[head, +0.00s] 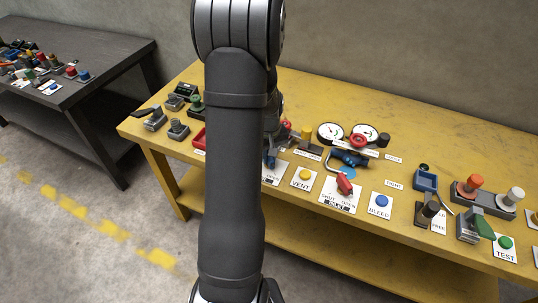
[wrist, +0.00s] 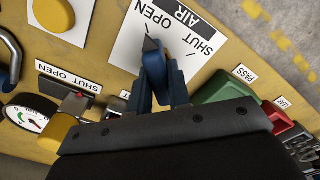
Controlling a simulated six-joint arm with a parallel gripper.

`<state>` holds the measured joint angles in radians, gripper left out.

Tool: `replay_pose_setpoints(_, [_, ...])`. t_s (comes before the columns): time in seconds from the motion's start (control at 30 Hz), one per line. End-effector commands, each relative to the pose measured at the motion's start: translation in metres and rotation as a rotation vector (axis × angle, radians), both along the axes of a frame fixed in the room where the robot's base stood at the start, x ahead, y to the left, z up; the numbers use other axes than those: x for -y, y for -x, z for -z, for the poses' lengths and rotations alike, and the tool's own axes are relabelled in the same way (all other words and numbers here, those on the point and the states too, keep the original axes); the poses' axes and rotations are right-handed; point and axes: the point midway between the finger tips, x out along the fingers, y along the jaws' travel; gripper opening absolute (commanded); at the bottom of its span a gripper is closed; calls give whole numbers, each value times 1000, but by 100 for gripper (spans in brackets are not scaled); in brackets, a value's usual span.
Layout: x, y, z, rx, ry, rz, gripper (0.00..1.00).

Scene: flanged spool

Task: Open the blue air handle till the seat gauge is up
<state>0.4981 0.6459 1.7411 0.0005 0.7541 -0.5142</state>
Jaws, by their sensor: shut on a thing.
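The blue air handle (wrist: 153,62) stands over the white AIR plate (wrist: 122,45) with its SHUT and OPEN marks in the wrist view. My gripper (wrist: 160,85) is shut on this handle, one finger on each side. The handle's exact angle against the marks is hard to tell. In the head view the blue handle (head: 269,159) shows beside my arm, which hides most of the gripper. Two round white gauges, a left one (head: 331,131) and a right one (head: 366,133), stand at the back; their labels are too small to read. One gauge (wrist: 25,119) is partly in the wrist view.
A yellow VENT button (head: 304,174), a red inlet handle (head: 344,183) and a blue BLEED button (head: 381,201) lie to the right. A yellow knob (wrist: 62,130) is close to my gripper. A green block (wrist: 222,88) and red part (wrist: 277,116) sit on its other side.

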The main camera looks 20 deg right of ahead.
Motion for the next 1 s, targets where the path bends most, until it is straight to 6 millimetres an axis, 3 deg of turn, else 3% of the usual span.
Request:
replay_pose_setpoints(0.2, [0,1,1,-3,-1,-2,0])
replay_pose_setpoints(0.23, [0,1,1,-3,-1,-1,19])
replay_pose_setpoints(0.33, [0,1,1,-3,-1,-1,39])
replay_pose_setpoints(0.73, [0,0,-7,0,1,0,39])
replay_pose_setpoints(0.87, [0,-1,-26,3,2,0,39])
replay_pose_setpoints(1.0, [0,-1,-58,5,3,0,39])
